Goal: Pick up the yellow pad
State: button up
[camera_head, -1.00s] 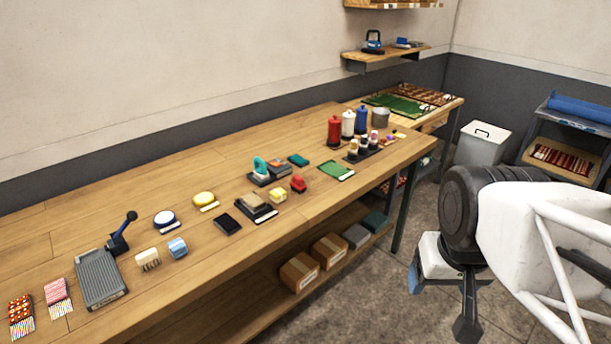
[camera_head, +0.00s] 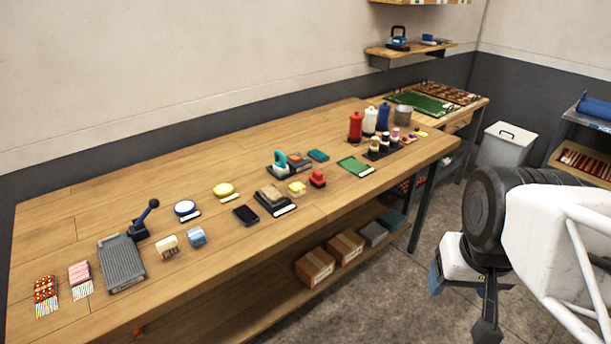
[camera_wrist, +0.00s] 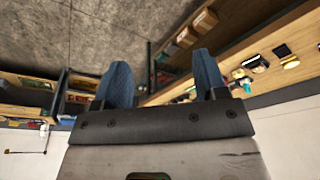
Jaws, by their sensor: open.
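A round yellow pad (camera_head: 224,189) lies flat on the wooden workbench (camera_head: 75,205), with a pale strip at its front edge. A smaller yellow block (camera_head: 297,187) sits farther right, beside a red-topped item. My gripper is at the lower right in the head view, off the front of the bench and far from the pad. In the wrist view my gripper (camera_wrist: 162,68) has its two blue fingers spread apart with nothing between them. The round yellow pad cannot be made out with certainty in the wrist view.
Near the pad are a blue-and-white round pad (camera_head: 185,208), a dark flat block (camera_head: 246,214) and a brown block on a dark tray (camera_head: 272,200). A grey ribbed plate (camera_head: 121,264) with an upright lever lies left. Boxes (camera_head: 315,266) stand on the shelf below.

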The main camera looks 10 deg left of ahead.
jog(key=w+a+r+n, duration=0.1)
jog(key=w+a+r, duration=0.15)
jog(key=w, duration=0.65)
jog(key=w+a+r+n, duration=0.1)
jog(key=w+a+n, duration=0.15)
jog(key=w, duration=0.65)
jog(key=n+g, duration=0.3)
jog(key=n, duration=0.3)
send_over(296, 185)
notch_tip(296, 185, down, 22)
jog(key=shift+s+d+f, duration=0.1)
jog(key=shift+f, duration=0.25)
jog(key=shift+f, duration=1.25)
